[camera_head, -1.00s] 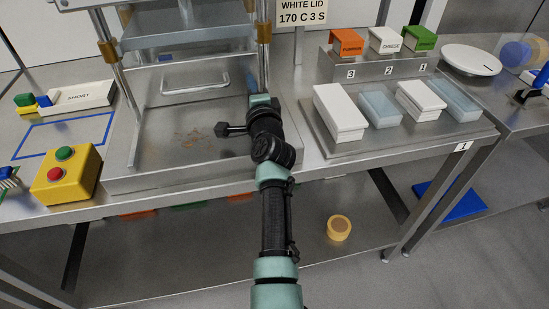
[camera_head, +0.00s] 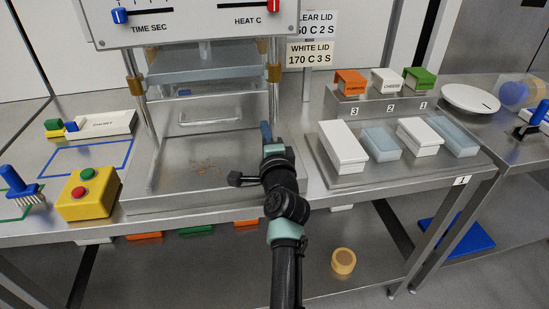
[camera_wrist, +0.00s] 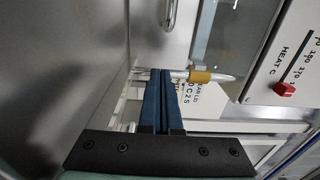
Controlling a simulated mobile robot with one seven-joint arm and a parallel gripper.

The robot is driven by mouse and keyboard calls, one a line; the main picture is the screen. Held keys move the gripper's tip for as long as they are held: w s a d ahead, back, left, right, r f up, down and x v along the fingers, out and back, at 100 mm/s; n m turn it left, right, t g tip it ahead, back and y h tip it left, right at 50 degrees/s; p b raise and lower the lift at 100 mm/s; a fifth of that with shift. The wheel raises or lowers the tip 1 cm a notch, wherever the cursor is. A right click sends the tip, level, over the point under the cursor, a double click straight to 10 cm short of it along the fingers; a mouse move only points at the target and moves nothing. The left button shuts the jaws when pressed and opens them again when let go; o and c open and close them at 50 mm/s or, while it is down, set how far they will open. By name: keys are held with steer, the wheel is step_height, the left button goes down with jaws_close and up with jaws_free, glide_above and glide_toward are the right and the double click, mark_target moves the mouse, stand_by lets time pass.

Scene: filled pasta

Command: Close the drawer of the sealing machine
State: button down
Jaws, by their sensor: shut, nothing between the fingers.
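The sealing machine stands on the steel table at left centre in the head view, with its control panel (camera_head: 190,22) on top and bright posts at its sides. A drawer front with a metal handle (camera_head: 210,122) faces me under the press, behind a flat steel base (camera_head: 190,180). The handle also shows at the top of the wrist view (camera_wrist: 171,14). How far the drawer stands out is hard to tell. My gripper (camera_head: 266,132) is shut and empty, right of the handle and apart from it, near the right post. Its blue fingers (camera_wrist: 162,100) are together in the wrist view.
A yellow button box (camera_head: 90,194) stands left of the base. A tray (camera_head: 350,181) with white and bluish boxes lies to the right, before a stand of labelled holders. A white plate (camera_head: 470,98) is farther right. The base's front area is clear except for brown crumbs.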

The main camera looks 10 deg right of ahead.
steer(key=s, duration=0.2)
steer(key=s+p, duration=0.1)
steer(key=s, duration=0.1)
steer(key=s+f, duration=0.1)
steer(key=s, duration=0.2)
steer(key=s+a+r+n+t, duration=0.1)
steer(key=s+a+r+n, duration=0.15)
steer(key=r, duration=0.55)
steer(key=s+a+r+n+t+y, duration=0.1)
steer(key=r+n+t, duration=0.1)
steer(key=r+n, duration=0.35)
steer(key=s+a+r+n+t, duration=0.1)
steer(key=a+r, duration=0.1)
steer(key=r, duration=0.8)
steer(key=s+a+r+n+t, duration=0.2)
steer(key=s+r+n+t, duration=0.15)
steer(key=s+r, duration=0.6)
steer(key=s+a+r+n+t, duration=0.1)
steer(key=s+r+n+t, duration=0.1)
steer(key=s+r+n, duration=0.55)
step_height(320, 180, up, 17)
steer(key=s+m+h+p, duration=0.1)
steer(key=s+m+p, duration=0.1)
steer(key=p, duration=1.2)
steer(key=shift+s+a+p, duration=0.15)
steer(key=shift+s+p, duration=0.05)
steer(key=shift+p, duration=0.1)
